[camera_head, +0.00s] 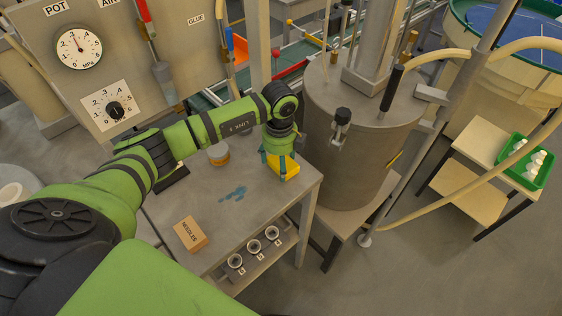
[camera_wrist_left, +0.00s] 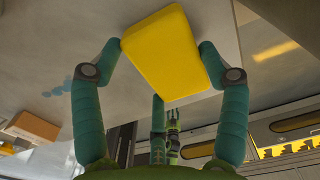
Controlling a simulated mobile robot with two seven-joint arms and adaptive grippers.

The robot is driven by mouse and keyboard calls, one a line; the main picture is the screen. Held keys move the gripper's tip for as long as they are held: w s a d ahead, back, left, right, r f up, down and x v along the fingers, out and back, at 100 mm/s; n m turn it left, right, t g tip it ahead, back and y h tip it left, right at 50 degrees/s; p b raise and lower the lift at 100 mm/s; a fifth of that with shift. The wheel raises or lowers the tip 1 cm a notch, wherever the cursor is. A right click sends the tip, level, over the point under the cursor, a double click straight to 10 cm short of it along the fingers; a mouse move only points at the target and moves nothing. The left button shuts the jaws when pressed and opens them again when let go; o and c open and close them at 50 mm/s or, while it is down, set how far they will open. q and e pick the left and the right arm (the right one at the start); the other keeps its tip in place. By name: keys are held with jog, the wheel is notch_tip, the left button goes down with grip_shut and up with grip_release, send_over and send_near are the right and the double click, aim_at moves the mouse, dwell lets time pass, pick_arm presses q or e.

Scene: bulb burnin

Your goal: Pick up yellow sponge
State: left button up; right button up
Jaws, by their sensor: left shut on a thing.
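The yellow sponge (camera_head: 288,169) is a yellow block at the back right part of the grey work table. My left gripper (camera_head: 277,163) reaches down over it from above. Whether the sponge still touches the table top, I cannot tell. My right gripper is not clearly in view in the head view.
A box marked NEEDLES (camera_head: 190,234), a blue stain (camera_head: 233,194) and a round orange-banded tin (camera_head: 218,154) are on the table (camera_head: 255,205). A large metal tank (camera_head: 350,150) stands close to the right. A green tray (camera_head: 528,160) with white items stands far right.

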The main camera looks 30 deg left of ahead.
pick_arm(q)
notch_tip(320, 180, up, 3)
jog(key=shift+w+r+b, duration=0.1)
jog(key=shift+w+b, duration=0.05)
jog(key=shift+b, duration=0.55)
jog(key=shift+s+d+r+b, duration=0.5)
jog(key=shift+d+r, duration=0.75)
jog(key=shift+d, duration=0.65)
jog(key=shift+s+d+r+b, duration=0.35)
jog(key=shift+d+r+b, duration=0.2)
jog(key=shift+d+r, duration=1.1)
jog(key=shift+s+d+r+b, duration=0.5)
jog(key=shift+d+r, duration=0.4)
jog(key=shift+d, duration=1.3)
jog(key=shift+w, duration=0.1)
jog(key=o, duration=0.4)
jog(key=shift+c, duration=0.2)
jog(key=c, duration=0.5)
